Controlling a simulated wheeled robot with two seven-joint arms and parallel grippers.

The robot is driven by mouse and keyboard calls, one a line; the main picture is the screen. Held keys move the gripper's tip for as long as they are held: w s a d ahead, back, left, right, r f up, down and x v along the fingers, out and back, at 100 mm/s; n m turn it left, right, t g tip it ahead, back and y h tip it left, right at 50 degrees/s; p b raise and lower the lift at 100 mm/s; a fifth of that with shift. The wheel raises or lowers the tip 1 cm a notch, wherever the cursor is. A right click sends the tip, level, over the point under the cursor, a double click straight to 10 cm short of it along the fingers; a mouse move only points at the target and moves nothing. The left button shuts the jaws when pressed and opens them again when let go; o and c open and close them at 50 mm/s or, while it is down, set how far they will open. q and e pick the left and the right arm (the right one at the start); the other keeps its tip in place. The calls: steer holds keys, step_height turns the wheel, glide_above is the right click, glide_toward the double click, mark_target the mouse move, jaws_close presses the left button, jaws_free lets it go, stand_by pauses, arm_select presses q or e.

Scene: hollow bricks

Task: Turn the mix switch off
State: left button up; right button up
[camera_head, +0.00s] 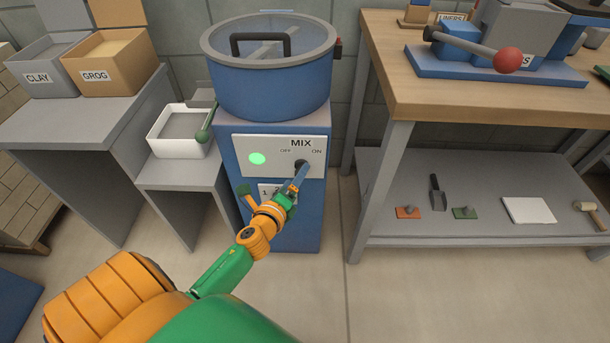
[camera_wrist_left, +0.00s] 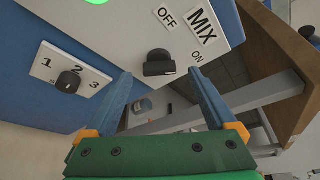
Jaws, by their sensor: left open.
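The mix switch is a black knob (camera_head: 302,164) on the white MIX panel of the blue mixer (camera_head: 268,150), between the OFF and ON labels. In the left wrist view the knob (camera_wrist_left: 160,63) lies just ahead, its bar crosswise with one end toward the ON side. A round green lamp (camera_head: 257,158) on the panel is lit. My left gripper (camera_head: 301,173) is in front of the knob. In the left wrist view its two blue fingers (camera_wrist_left: 159,74) are spread apart, one on each side of the knob, with nothing held. Contact cannot be told. My right gripper is out of view.
A 1-2-3 selector knob (camera_wrist_left: 69,82) sits on a small plate below the panel. A wooden-topped workbench (camera_head: 480,100) stands to the right. A glass-lidded drum (camera_head: 268,85) tops the mixer.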

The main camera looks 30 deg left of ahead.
arm_select(q)
steer(key=x, duration=0.3)
steer(key=shift+d+f, duration=0.1)
steer(key=c, duration=1.4)
steer(key=shift+f+n+t+y+b, duration=0.15)
steer(key=shift+n+t+b, duration=0.65)
steer(key=shift+n+b, duration=1.3)
steer(key=shift+f+n+t+y+b, duration=0.2)
steer(key=shift+n+t+b, duration=0.6)
steer(key=shift+n+b, duration=1.35)
steer(key=shift+f+n+t+y+b, duration=0.15)
steer(key=shift+n+t+b, duration=0.65)
steer(key=shift+n+b, duration=1.3)
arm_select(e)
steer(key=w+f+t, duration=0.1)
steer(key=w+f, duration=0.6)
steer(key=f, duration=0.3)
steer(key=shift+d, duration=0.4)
arm_select(q)
steer(key=shift+r+n, duration=0.1)
steer(key=shift+n, duration=0.25)
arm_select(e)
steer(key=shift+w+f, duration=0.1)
